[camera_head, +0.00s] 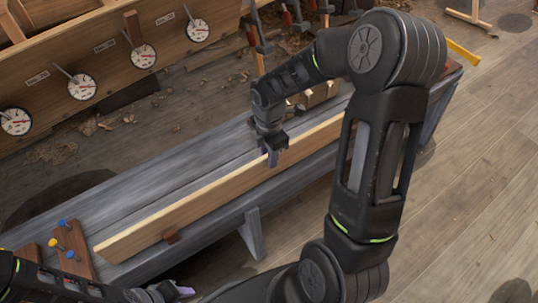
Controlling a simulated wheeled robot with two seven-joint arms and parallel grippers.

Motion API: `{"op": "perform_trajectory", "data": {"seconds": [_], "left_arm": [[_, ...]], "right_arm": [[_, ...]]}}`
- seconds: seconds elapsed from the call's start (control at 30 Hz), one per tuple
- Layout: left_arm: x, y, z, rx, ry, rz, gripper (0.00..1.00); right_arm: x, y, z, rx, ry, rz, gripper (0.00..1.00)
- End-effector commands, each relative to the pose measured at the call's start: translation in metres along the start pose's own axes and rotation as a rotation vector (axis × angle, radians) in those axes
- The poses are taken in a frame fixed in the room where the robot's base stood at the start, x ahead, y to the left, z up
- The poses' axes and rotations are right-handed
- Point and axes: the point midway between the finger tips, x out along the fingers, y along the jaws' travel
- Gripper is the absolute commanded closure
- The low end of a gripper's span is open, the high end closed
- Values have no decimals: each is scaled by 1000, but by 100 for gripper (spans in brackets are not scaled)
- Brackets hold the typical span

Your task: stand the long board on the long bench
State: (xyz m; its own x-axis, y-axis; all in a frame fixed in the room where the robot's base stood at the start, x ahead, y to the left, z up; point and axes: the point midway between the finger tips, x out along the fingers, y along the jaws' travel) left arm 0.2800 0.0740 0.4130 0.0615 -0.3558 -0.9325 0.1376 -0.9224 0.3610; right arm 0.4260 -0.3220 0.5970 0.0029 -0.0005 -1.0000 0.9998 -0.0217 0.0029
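The long board (205,196) is a pale wooden plank standing on its long edge along the grey long bench (105,205). It runs from the lower left to the upper right, and its far end is hidden behind my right arm. My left gripper (178,290) is low in the picture, in front of the bench and apart from the board. Its fingers are too small and dark to tell their opening.
Brown pieces with blue and yellow knobs (70,243) lie at the bench's left end. Behind is a wooden panel with several dials (143,56). Clamps (254,35) stand at the back.

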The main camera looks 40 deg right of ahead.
Motion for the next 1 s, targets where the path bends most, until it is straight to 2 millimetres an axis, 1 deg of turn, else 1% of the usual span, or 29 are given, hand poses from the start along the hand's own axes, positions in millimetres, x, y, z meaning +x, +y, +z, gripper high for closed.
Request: {"op": "perform_trajectory", "data": {"seconds": [0.03, 0.17, 0.2, 0.4, 0.53, 0.67, 0.9, 1.0], "left_arm": [[0, 0, 0, 0, 0, 0, 62], [0, 0, 0, 0, 0, 0, 62], [0, 0, 0, 0, 0, 0, 62], [0, 0, 0, 0, 0, 0, 62], [-1, 0, 0, 0, 0, 0, 62], [-6, 2, 0, 0, 0, 0, 62], [-14, 6, 0, 1, 0, 0, 62], [-16, 6, 0, 1, 0, 0, 62]], "right_arm": [[0, 0, 0, 0, 0, 0, 72], [0, 0, 0, 0, 0, -1, 61], [0, 0, 0, 0, 0, -1, 60], [2, -2, 0, 0, 1, -5, 60], [-4, -1, 0, 0, 0, -2, 60], [-20, 0, 0, 1, 0, 0, 60], [-60, 0, 0, -1, 0, 1, 60], [-71, 0, 0, 0, 0, 0, 60]]}}
